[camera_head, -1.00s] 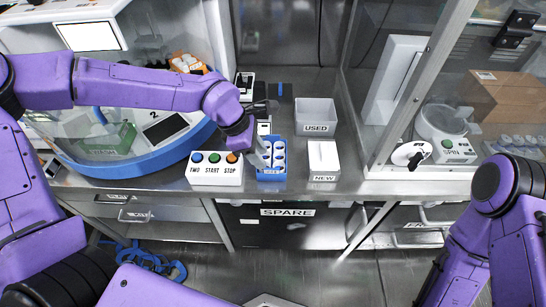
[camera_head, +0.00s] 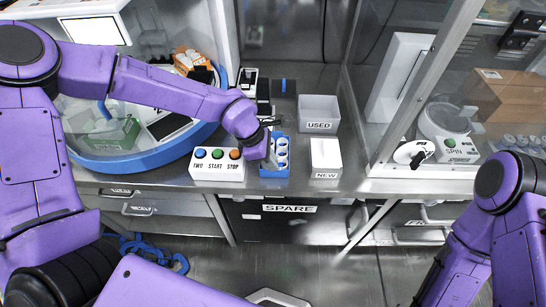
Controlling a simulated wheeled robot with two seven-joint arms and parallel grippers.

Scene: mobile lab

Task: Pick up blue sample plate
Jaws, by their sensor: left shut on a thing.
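The blue sample plate (camera_head: 275,172) is a small blue rack with several round white wells. It is at the front of the steel counter, right of the button box. My left gripper (camera_head: 269,158) reaches it from the upper left and is shut on its left side. The arm covers part of the plate's left edge, and I cannot tell whether the plate is clear of the counter. My right arm shows at the right edge, but its gripper is out of view.
A white box with three buttons (camera_head: 217,165) stands close left of the plate. A grey bin marked USED (camera_head: 318,114) and a white box marked NEW (camera_head: 326,158) stand to the right. A blue-rimmed curved station (camera_head: 130,166) lies left; a glass cabinet stands right.

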